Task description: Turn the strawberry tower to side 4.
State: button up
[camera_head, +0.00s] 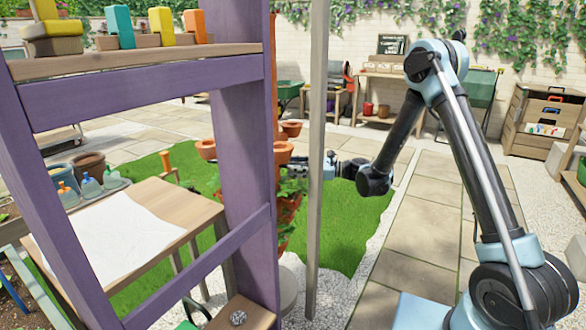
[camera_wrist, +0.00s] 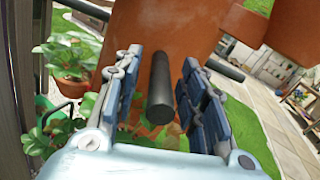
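The strawberry tower (camera_head: 283,152) is a terracotta column with side pots and green plants, standing behind the purple post in the head view, which hides part of it. In the wrist view its terracotta wall (camera_wrist: 170,25) fills the top middle. A dark round peg (camera_wrist: 160,95) sticks out from the wall towards the wrist camera. My gripper (camera_wrist: 160,62) is open, with one blue-padded finger on each side of the peg. Gaps show between the peg and both fingers. In the head view the fingers are mostly hidden behind the grey pole and tower. I see no side number.
A purple shelf frame (camera_head: 250,150) and a thin grey pole (camera_head: 317,120) stand in front of the tower. A wooden table (camera_head: 190,205) with a white sheet (camera_head: 105,240) is at left. Grass (camera_head: 355,235) and paving (camera_head: 410,260) are clear at right.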

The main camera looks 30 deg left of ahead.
jog(key=v, duration=1)
jog(key=shift+d, duration=0.2)
jog(key=shift+c, duration=0.6)
